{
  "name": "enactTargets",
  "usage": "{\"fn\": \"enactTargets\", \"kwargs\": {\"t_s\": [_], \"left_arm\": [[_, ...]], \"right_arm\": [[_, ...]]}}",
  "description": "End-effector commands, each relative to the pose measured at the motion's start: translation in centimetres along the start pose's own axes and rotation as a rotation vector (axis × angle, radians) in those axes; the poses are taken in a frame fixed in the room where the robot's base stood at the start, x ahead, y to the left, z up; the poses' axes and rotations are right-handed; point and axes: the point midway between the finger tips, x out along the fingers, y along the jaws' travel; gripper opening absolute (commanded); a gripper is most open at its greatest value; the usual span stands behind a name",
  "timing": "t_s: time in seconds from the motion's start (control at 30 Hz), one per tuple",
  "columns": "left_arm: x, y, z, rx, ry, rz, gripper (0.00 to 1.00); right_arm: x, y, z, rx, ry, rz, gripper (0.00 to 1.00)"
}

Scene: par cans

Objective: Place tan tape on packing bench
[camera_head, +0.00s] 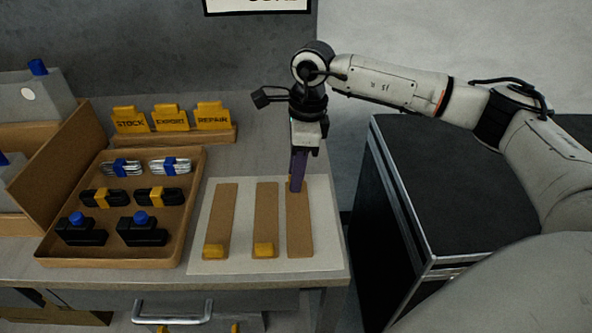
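My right gripper (297,185) points down over the far end of the right-hand of three tan strips (300,235). Its purple fingers look close together; I cannot tell whether they hold anything. A small yellow bit shows beside the fingertips. The other tan strips, left (221,215) and middle (266,212), each have a yellow block at the near end; the right one shows none there. The strips lie on a pale mat (244,265) on the grey bench (85,270). I cannot pick out a roll of tan tape. My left gripper is not in view.
A brown tray (110,262) left of the mat holds silver bundles, black bundles and black blue-topped items. Behind it stand yellow signs (171,118) reading STOCK, EXPORT and REPAIR. Brown bins (65,160) stand at far left. A black case (460,190) stands right of the bench.

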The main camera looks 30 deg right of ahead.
Motion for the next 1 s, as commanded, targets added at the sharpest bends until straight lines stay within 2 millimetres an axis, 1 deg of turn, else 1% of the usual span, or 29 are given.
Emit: {"fn": "enactTargets", "kwargs": {"t_s": [0.2, 0.33, 0.47, 0.7, 0.8, 0.9, 1.0], "left_arm": [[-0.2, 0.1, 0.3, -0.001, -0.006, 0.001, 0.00], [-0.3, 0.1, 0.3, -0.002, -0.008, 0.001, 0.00], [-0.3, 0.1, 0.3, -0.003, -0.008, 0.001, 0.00], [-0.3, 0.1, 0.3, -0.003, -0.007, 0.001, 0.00], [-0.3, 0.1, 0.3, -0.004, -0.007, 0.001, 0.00], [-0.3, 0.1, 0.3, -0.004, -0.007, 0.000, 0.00], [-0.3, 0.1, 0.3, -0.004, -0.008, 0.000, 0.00]], "right_arm": [[-0.1, 0.0, 0.0, 0.000, 0.000, 0.000, 0.30], [-1.0, -0.1, 0.1, 0.000, -0.001, -0.002, 0.30], [-3.2, -0.1, 0.1, 0.000, -0.004, -0.004, 0.30], [-8.5, -0.1, 0.2, -0.001, -0.004, -0.004, 0.30], [-10.2, -0.1, 0.1, -0.001, -0.002, -0.003, 0.30], [-11.4, 0.0, 0.1, -0.002, -0.002, -0.001, 0.30], [-12.1, 0.0, 0.1, -0.002, -0.001, -0.001, 0.30]]}}
